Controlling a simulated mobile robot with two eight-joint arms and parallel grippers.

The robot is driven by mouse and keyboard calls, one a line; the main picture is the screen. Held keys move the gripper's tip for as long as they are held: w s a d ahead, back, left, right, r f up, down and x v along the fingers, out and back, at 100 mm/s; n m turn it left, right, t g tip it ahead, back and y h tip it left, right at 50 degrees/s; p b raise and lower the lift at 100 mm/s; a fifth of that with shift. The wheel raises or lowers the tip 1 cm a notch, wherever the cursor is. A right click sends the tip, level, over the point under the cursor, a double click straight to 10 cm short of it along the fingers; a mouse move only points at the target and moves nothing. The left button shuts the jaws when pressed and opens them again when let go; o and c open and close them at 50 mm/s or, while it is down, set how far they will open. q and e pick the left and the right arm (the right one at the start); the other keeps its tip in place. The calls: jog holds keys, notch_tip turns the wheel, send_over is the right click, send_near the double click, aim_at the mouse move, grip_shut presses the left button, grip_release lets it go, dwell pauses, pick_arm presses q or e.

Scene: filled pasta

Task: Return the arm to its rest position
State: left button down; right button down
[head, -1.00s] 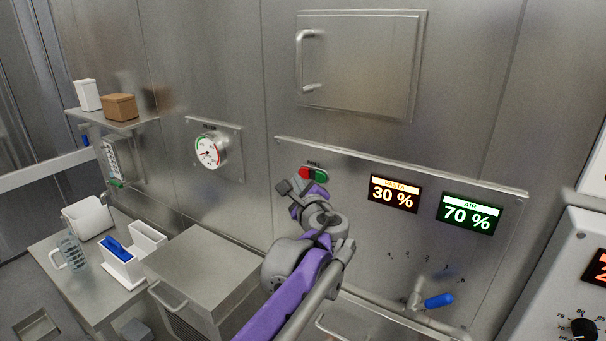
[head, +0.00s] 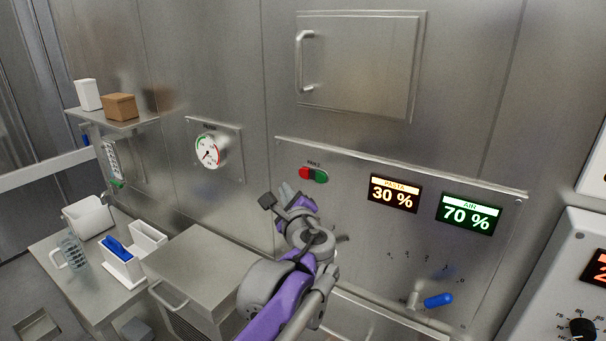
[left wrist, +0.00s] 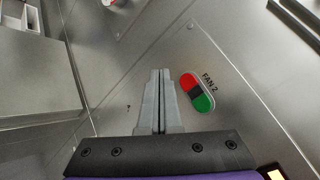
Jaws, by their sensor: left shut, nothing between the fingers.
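My left gripper (head: 284,192) is on the purple and grey arm in the middle of the head view, in front of the steel control panel (head: 345,240). In the left wrist view its two grey fingers (left wrist: 159,74) are together with nothing between them. The red and green button pair (head: 313,174), labelled as a fan, is on the panel above the gripper, clear of it. In the left wrist view the button pair (left wrist: 197,92), marked FAN 2, is just right of the fingertips. My right gripper is not in view.
Displays read 30 % (head: 394,194) and 70 % (head: 469,213). A blue-handled valve (head: 437,300) is below them. A round gauge (head: 209,151) is on the left wall. A steel box (head: 203,262) and white containers (head: 121,265) stand at the lower left.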

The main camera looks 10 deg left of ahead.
pick_arm(q)
jog(key=s+a+f+n+g+h, duration=0.1)
jog(key=s+a+f+n+g, duration=0.25)
jog(key=s+f+n, duration=0.4)
jog(key=s+a+f+n+g+h, duration=0.1)
jog(key=s+a+f+n+g, duration=0.3)
jog(key=s+f, duration=0.6)
jog(key=s+d+f+n+g+h, duration=0.2)
jog(key=s+d+f+n+h, duration=0.3)
jog(key=s+f+n, duration=0.4)
jog(key=s+d+f, duration=0.1)
jog(key=s+f, duration=0.2)
jog(key=s, duration=0.1)
jog(key=shift+d+h, duration=0.3)
jog(key=shift+d, duration=0.05)
